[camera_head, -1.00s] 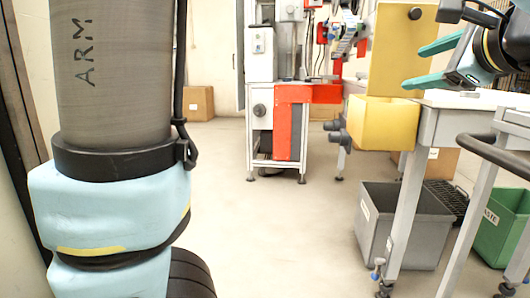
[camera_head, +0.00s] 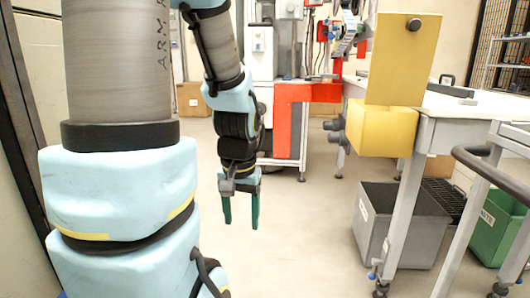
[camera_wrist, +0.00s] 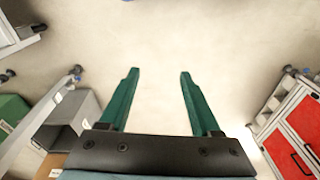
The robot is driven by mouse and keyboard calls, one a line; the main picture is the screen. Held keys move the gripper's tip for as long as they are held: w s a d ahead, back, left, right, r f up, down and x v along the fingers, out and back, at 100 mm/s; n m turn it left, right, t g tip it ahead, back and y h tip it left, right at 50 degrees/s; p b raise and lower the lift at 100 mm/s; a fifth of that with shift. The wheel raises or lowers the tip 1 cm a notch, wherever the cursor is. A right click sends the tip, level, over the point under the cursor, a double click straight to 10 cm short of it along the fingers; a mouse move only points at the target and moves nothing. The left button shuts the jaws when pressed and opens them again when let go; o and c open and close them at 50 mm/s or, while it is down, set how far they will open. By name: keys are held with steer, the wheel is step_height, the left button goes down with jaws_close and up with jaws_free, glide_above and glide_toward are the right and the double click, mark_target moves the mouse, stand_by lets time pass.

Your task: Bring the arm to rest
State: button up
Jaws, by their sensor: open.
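My gripper (camera_head: 241,222) hangs pointing down in front of my body in the head view, over bare floor. Its two green fingers are apart with nothing between them. The wrist view also shows the open fingers (camera_wrist: 155,75) with only pale floor beyond them. My arm is folded down close to my column, with the forearm hanging nearly vertical.
A worktable (camera_head: 470,104) stands at the right with a yellow bin (camera_head: 382,128) on its near side. A grey bin (camera_head: 395,225) and a green waste bin (camera_head: 500,238) sit on the floor. A red and white machine (camera_head: 285,120) stands behind. The middle floor is clear.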

step_height(320, 180, up, 38)
steer(key=a+n+p, duration=0.1)
steer(key=p, duration=3.7)
steer(key=shift+a+f+n, duration=0.2)
steer(key=shift+a+n, duration=0.05)
steer(key=shift+n, duration=0.05)
